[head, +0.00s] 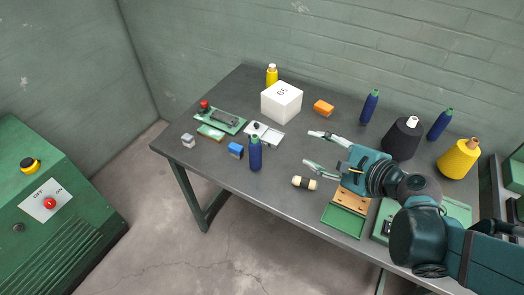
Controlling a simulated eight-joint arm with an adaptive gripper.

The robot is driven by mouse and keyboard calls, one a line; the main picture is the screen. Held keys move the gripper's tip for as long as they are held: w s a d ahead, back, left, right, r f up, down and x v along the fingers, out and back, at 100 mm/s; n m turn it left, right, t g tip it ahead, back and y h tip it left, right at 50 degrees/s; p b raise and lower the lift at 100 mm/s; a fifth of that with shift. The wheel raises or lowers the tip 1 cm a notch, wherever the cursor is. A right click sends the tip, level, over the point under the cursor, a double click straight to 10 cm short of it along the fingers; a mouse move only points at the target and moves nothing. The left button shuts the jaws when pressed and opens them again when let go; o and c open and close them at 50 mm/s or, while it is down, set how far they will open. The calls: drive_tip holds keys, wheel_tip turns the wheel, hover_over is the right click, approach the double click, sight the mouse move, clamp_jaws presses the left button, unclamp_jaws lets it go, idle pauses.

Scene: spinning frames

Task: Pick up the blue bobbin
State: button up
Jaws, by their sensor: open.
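Three upright blue bobbins with green tops stand on the grey table (225,180). One blue bobbin (255,154) is near the front edge, left of my gripper. A second blue bobbin (369,107) stands at the back, right of the gripper, and a third blue bobbin (439,125) is further right. My gripper (313,148) is open and empty, its fingers pointing left over the table. A clear gap separates it from the front blue bobbin. Its height above the table is hard to tell.
A white box (282,102) and orange block (323,107) stand behind. A white tray (272,139) and small blue box (236,150) are beside the front bobbin. A cream roll (304,183) lies below my gripper. Black (402,140) and yellow (458,160) cones stand right.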

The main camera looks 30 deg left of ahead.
sight(260, 154)
drive_tip(key=shift+s+a+f+m+g+y+b, duration=0.25)
drive_tip(key=shift+s+a+f+m+y+b, duration=0.6)
drive_tip(key=shift+a+f+m+b, duration=0.8)
drive_tip(key=shift+s+a+f+m+g+y+b, duration=0.2)
drive_tip(key=shift+s+a+f+m+y+b, duration=0.65)
drive_tip(key=shift+a, duration=1.35)
drive_tip(key=shift+s+a+f+m+g+y+b, duration=0.25)
drive_tip(key=shift+s+a+f+m+y+b, duration=0.25)
drive_tip(key=shift+a+f+m+y+b, duration=1)
drive_tip(key=shift+a+h, duration=0.3)
drive_tip(key=shift+a, duration=0.15)
drive_tip(key=shift+x, duration=1.3)
drive_tip(key=shift+a, duration=0.1)
drive_tip(key=shift+x, duration=1.6)
drive_tip(key=shift+b+x, duration=0.3)
drive_tip(key=shift+x, duration=0.6)
